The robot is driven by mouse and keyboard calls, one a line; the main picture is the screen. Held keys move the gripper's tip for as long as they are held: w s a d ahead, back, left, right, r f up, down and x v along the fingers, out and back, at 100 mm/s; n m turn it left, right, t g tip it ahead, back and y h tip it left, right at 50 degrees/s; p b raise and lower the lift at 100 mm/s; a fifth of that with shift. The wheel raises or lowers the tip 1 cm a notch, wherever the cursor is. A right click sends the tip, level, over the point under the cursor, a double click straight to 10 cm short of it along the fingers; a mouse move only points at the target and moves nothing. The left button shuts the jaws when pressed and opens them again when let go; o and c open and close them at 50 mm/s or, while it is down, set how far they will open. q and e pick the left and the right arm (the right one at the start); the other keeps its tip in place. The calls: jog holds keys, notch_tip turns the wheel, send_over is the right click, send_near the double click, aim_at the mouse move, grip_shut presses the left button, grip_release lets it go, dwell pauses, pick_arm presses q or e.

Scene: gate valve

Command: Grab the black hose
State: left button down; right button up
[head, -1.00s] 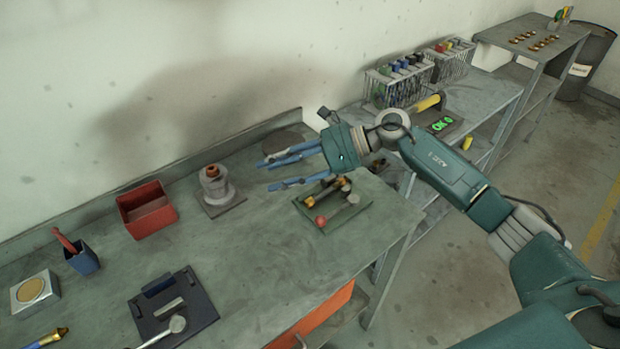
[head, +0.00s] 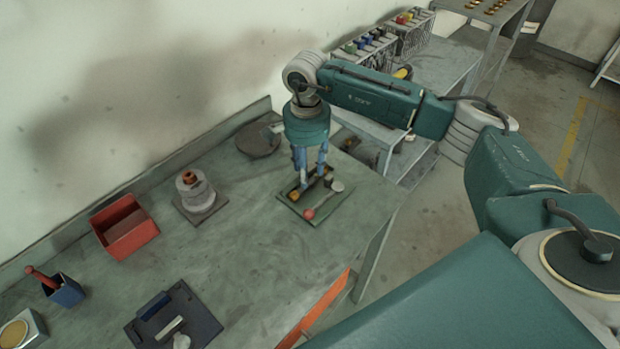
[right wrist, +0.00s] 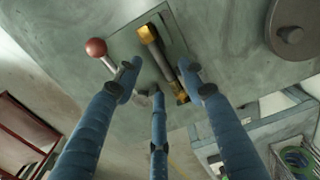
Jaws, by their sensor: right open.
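The black hose (right wrist: 161,60) is short and dark with a brass fitting at each end. It lies on a dark green plate (right wrist: 124,47) on the workbench. In the head view the hose (head: 304,188) is partly hidden by my fingers. My right gripper (head: 311,177) points down over the plate (head: 327,209). In the right wrist view my right gripper (right wrist: 160,82) has its blue fingers spread and empty, with the hose showing between the tips. Contact cannot be told. My left gripper is not in view.
A red-knobbed lever (head: 312,211) lies beside the hose on the plate. A grey valve body (head: 195,192), a red bin (head: 125,227) and a dark round disc (head: 258,140) are on the bench (head: 245,245). The bench is clear in front of the plate.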

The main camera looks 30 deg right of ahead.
aim_at(310, 182)
jog(key=f, duration=0.1)
jog(key=f+p, duration=0.2)
jog(key=shift+s+a+f, duration=0.15)
jog(key=shift+a+f, duration=0.1)
jog(key=shift+f, duration=0.6)
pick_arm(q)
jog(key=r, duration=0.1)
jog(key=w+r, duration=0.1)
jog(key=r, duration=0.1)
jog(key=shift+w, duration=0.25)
pick_arm(e)
grip_shut()
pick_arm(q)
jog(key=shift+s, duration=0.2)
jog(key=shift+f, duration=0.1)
pick_arm(e)
jog(key=shift+r, duration=0.1)
